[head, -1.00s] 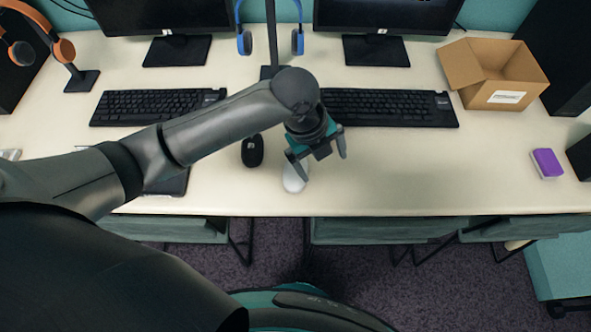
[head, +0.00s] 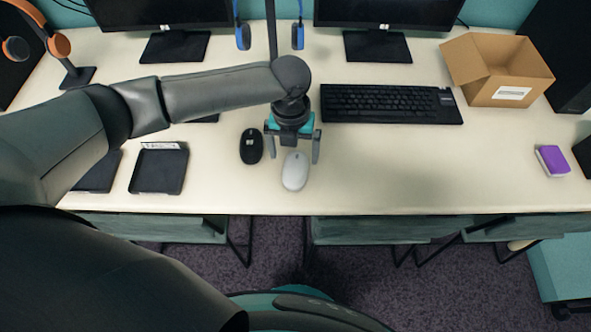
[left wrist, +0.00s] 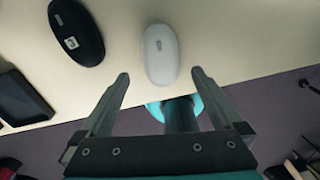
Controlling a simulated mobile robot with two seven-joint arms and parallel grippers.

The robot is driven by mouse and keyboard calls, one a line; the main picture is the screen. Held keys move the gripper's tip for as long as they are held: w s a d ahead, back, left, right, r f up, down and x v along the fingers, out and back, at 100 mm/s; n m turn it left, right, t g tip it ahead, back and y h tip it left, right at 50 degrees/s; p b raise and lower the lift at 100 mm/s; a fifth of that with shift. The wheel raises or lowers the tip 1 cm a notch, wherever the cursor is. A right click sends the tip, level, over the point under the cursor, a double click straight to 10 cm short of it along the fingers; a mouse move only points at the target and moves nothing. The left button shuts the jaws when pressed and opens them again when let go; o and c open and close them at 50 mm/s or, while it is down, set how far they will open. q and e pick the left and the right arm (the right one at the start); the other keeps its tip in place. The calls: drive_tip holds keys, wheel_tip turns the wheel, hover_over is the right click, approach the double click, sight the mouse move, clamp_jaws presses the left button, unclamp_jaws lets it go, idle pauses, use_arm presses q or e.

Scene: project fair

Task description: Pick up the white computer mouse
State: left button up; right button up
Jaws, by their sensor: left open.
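The white computer mouse (head: 295,171) lies on the desk near its front edge, just right of a black mouse. My left gripper (head: 294,152) is open and empty above and just behind the white mouse in the head view. In the left wrist view the white mouse (left wrist: 160,54) shows ahead of the two spread fingertips (left wrist: 160,75), roughly centred between them and not gripped. The height of the fingers over the desk is hard to tell. My right gripper is not in view.
The black mouse (head: 251,146) lies close on the left, and black trays (head: 157,169) lie farther left. A keyboard (head: 388,104) is behind on the right. An open cardboard box (head: 505,85) and a purple-topped block (head: 552,161) are at right. The front right desk is clear.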

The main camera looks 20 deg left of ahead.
sight(294, 170)
use_arm(q)
drive_tip(key=shift+s+d+f+b, duration=0.15)
drive_tip(key=shift+f+b, duration=0.15)
drive_tip(key=shift+f, duration=0.75)
drive_tip(key=shift+s+f+b, duration=0.2)
drive_tip(key=shift+f+b, duration=0.1)
drive_tip(key=shift+f, duration=0.75)
drive_tip(key=shift+s+d+f+b, duration=0.15)
drive_tip(key=shift+f+b, duration=0.15)
drive_tip(key=shift+f, duration=0.75)
drive_tip(key=c, duration=1.3)
drive_tip(key=shift+r, duration=0.1)
drive_tip(key=shift+c, duration=0.2)
